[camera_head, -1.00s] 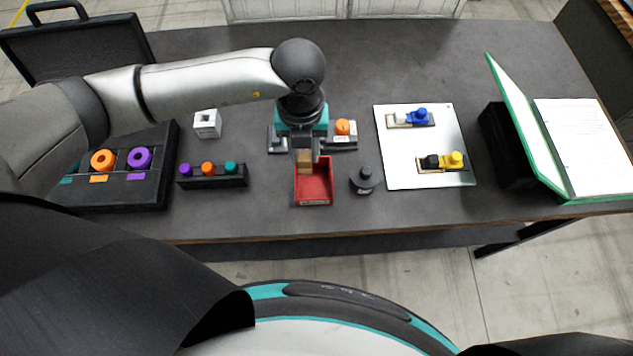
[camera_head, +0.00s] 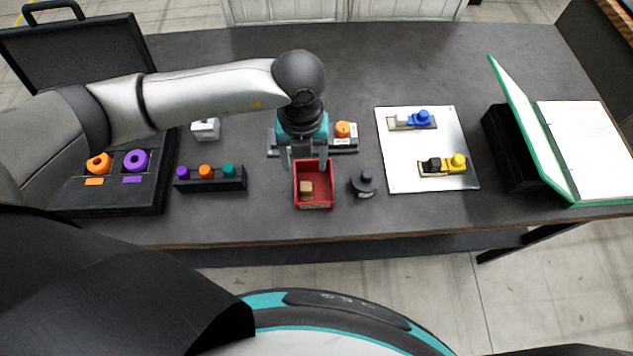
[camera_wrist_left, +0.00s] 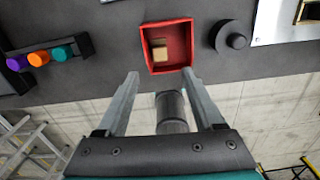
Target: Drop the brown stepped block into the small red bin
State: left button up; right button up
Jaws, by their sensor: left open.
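The brown stepped block (camera_head: 306,189) lies inside the small red bin (camera_head: 328,172), toward the bin's lower left in the head view. In the left wrist view the block (camera_wrist_left: 158,51) rests in the red bin (camera_wrist_left: 181,24), touching nothing of the gripper. My left gripper (camera_head: 305,165) is open and empty above the bin's far side, its two fingers spread apart. Its fingers also show in the left wrist view (camera_wrist_left: 160,78). My right gripper is not in view.
A dark round knob piece (camera_head: 364,182) stands close right of the bin. A black rack with coloured pegs (camera_head: 211,183) is to its left. A white board (camera_head: 408,180) lies at right. A fixture with an orange knob (camera_head: 343,131) is behind the gripper. The table's front is clear.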

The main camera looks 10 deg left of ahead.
pick_arm(q)
notch_tip(320, 180, up, 15)
jog(key=b, duration=0.1)
jog(key=shift+r, duration=0.15)
dwell(0.7)
